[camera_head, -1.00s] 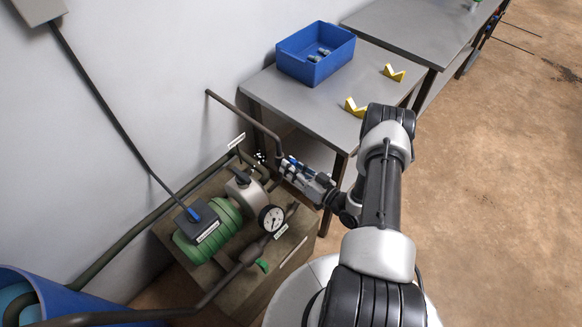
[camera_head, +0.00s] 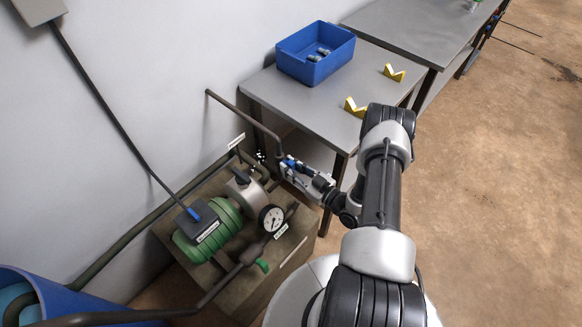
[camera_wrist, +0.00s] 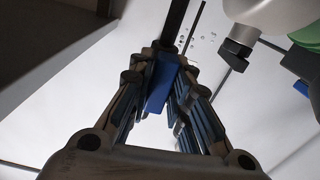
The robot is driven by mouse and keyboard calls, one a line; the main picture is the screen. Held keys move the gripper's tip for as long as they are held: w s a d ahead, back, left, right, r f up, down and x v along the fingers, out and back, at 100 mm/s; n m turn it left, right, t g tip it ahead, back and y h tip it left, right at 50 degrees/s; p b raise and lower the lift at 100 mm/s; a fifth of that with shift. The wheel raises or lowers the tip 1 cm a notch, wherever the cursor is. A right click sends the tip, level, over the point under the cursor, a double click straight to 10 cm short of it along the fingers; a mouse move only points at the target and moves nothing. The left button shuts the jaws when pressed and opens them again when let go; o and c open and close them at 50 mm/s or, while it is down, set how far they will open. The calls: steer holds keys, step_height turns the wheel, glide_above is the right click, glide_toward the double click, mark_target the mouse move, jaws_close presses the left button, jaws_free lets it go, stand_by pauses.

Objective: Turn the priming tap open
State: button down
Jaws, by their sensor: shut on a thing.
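A blue tap handle (camera_head: 289,163), apparently the priming tap's, sits at the lower end of the dark bent pipe (camera_head: 243,115) beside the pump. My gripper (camera_head: 292,167) reaches it from the right and is shut on it. In the wrist view the blue handle (camera_wrist: 160,84) lies between the two fingers of my gripper (camera_wrist: 163,62), with the dark pipe beyond it. The fingers hide part of the handle, and I cannot tell how far it is turned.
The green and grey pump (camera_head: 216,226), a pressure gauge (camera_head: 271,217) and a green handle (camera_head: 262,265) stand close on the left. A grey table (camera_head: 330,107) with a blue bin (camera_head: 315,68) and yellow V-blocks (camera_head: 393,73) is behind. The floor to the right is clear.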

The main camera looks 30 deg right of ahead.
steer(key=c, duration=1.5)
jaws_free()
steer(key=shift+s, duration=0.1)
steer(key=v, duration=1.1)
steer(key=shift+s+d, duration=0.15)
steer(key=shift+s, duration=0.25)
